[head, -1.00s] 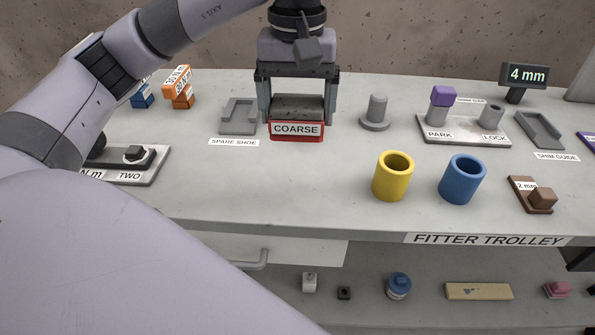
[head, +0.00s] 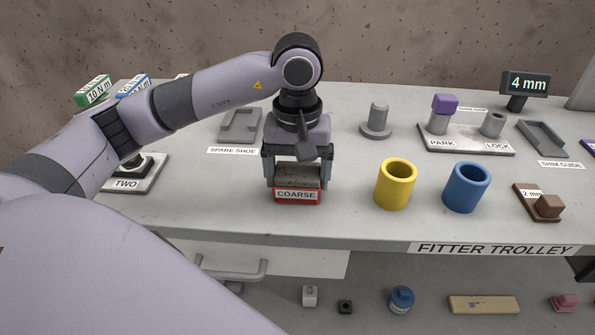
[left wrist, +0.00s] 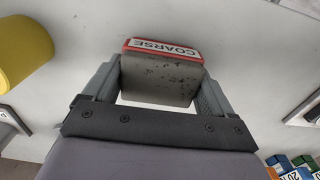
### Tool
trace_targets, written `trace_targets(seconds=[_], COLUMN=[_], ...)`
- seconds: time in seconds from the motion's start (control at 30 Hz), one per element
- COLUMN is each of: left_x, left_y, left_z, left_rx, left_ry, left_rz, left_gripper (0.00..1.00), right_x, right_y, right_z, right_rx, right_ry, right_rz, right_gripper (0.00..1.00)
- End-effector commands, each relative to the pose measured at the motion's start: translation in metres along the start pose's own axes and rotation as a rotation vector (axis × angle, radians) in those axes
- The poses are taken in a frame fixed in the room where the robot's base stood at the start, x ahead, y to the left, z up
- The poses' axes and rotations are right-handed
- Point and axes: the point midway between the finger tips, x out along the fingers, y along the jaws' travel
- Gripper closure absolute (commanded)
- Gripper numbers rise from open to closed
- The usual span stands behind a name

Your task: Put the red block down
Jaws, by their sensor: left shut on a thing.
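The red block (head: 297,196), with a white COARSE label and a grey, speckled upper part, is between the fingers of my left gripper (head: 297,184). The gripper points down and is shut on the block's sides. In the left wrist view the block (left wrist: 160,78) sits between both fingers of the gripper (left wrist: 158,88), its label facing away from the palm. The block is low over the trolley top (head: 235,205), left of the yellow cup; I cannot tell whether its underside touches. My right gripper is not in view.
A yellow cup (head: 395,185) and a blue cup (head: 466,188) stand to the right. A grey SPARE SHOE holder (head: 240,126) and a grey peg (head: 377,121) are behind. The top's front edge (head: 300,238) is near. Bare surface lies around the block.

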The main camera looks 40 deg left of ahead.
Motion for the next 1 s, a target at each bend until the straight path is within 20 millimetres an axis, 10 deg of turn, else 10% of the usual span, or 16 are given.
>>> trace_targets(seconds=[0.23, 0.27, 0.3, 0.67, 1.0], left_x=[0.004, 0.003, 0.003, -0.005, -0.078], left_y=[0.0, 0.0, 0.0, 0.0, 0.0], left_z=[0.0, 0.0, 0.0, 0.0, -0.001], left_rx=[-0.001, -0.001, -0.001, -0.001, -0.001], left_ry=[0.001, 0.0, 0.0, 0.001, 0.004], left_rz=[0.001, 0.0, -0.001, 0.001, 0.002], left_gripper=[0.56, 0.05, 0.0, 0.0, 0.0], right_x=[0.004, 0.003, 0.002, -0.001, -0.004], right_y=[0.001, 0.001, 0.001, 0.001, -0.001], right_z=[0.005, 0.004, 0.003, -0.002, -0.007], right_rx=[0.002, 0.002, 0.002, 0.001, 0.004], right_ry=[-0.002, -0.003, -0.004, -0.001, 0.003], right_rz=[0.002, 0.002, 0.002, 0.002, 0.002], right_gripper=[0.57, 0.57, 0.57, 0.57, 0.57])
